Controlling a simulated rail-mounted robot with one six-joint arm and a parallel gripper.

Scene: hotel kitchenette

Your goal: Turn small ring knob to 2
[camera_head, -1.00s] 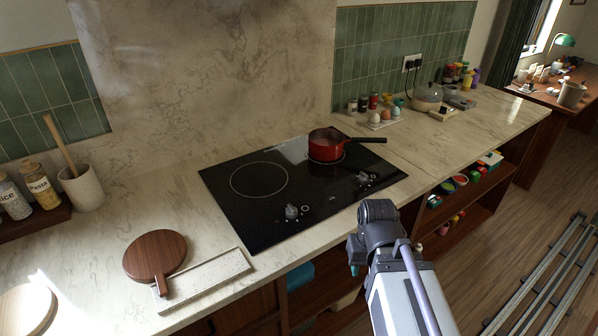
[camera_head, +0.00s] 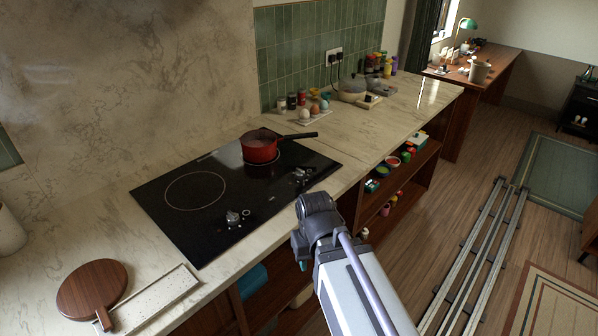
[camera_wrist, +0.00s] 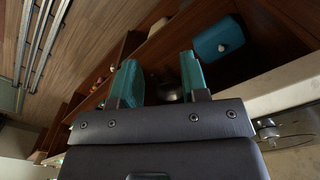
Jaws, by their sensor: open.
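The black hob (camera_head: 165,225) lies in the worktop, with a large ring marked at the left and a red saucepan (camera_head: 260,149) over the ring at the right. One metal knob (camera_head: 233,217) stands at its front left. A second knob (camera_head: 298,174) is at its front right, small and partly hidden by the dark markings; I cannot read any setting. My gripper's fingers are mostly hidden behind my arm in the head view. In the wrist view my gripper (camera_wrist: 161,78) is open and empty, its teal fingers apart, facing the shelves below the worktop. A metal knob (camera_wrist: 268,130) shows at the right edge there.
A round wooden board (camera_head: 92,288) and a speckled tray (camera_head: 150,303) lie left of the hob. Egg cups and jars (camera_head: 310,106) stand behind it. Open shelves (camera_head: 400,178) run below the worktop. A teal box (camera_wrist: 218,40) sits on a shelf. Rails (camera_head: 475,255) cross the floor.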

